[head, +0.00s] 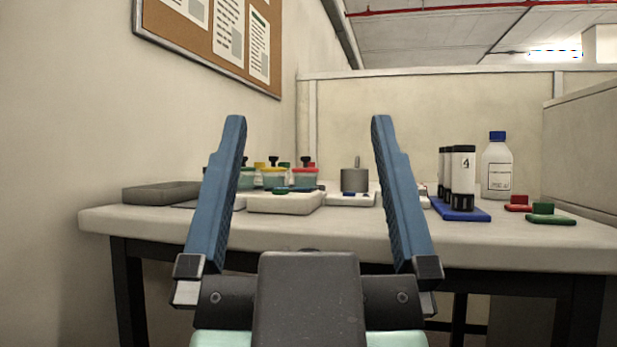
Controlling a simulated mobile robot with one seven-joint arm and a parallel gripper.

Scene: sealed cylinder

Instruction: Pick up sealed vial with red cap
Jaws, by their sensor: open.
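My gripper (308,118) is open and empty. Its two blue fingers stand wide apart in front of the table (560,238). Between the fingers, farther back on the table, stands a small clear container with a red cap (305,168) and a dark knob on top. It is small in the picture, and I cannot tell for sure that it is the sealed vial. Containers with a yellow cap (271,170) and a green cap stand to its left, the green one partly behind the left finger. A pale tray (285,205) hides the lower front of this group.
A grey cylinder (354,180) stands right of the containers. Black-and-white tubes (463,172) stand on a blue base, with a white bottle (497,168) behind. Red (518,203) and green (551,213) low blocks lie at right. A grey slab (160,193) lies at left, near the wall.

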